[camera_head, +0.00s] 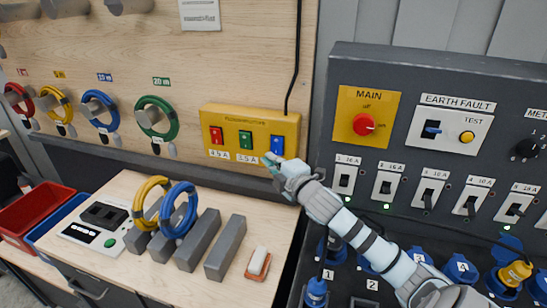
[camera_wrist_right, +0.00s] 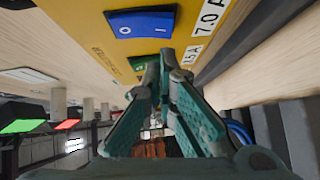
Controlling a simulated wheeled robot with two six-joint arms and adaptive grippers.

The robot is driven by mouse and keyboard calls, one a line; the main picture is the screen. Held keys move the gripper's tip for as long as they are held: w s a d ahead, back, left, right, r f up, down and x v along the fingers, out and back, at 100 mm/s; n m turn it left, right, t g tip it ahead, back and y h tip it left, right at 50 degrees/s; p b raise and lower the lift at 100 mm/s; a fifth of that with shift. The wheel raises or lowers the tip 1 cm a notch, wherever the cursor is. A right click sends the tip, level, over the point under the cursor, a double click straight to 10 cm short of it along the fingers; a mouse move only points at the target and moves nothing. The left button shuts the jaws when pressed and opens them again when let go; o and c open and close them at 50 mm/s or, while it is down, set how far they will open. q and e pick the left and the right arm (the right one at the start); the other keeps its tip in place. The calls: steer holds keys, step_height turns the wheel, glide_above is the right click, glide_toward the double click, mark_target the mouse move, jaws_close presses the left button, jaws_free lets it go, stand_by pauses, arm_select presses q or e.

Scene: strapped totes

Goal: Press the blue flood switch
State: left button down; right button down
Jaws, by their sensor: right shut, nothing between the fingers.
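The blue flood switch (camera_head: 277,145) is a rocker at the right end of a yellow switch box (camera_head: 210,113) on the wooden wall panel. In the right wrist view the blue rocker (camera_wrist_right: 143,23) shows whole, marked with a circle and a bar. My right gripper (camera_head: 270,161) is shut and empty, its fingertips just below the blue rocker in the head view. In the wrist view the fingertips (camera_wrist_right: 166,62) lie near the box face, between the blue and green rockers. I cannot tell whether they touch the box. My left gripper is not in view.
Red (camera_head: 216,135) and green (camera_head: 246,139) rockers sit left of the blue one. A grey panel (camera_head: 400,75) with a red main knob and several breakers stands at the right. Below are a wooden bench (camera_head: 130,185), cable coils, grey blocks and a brush (camera_head: 258,262).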

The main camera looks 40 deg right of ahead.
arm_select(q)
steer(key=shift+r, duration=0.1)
arm_select(e)
steer(key=shift+w+d, duration=0.25)
steer(key=shift+d, duration=0.4)
steer(key=shift+f, duration=0.1)
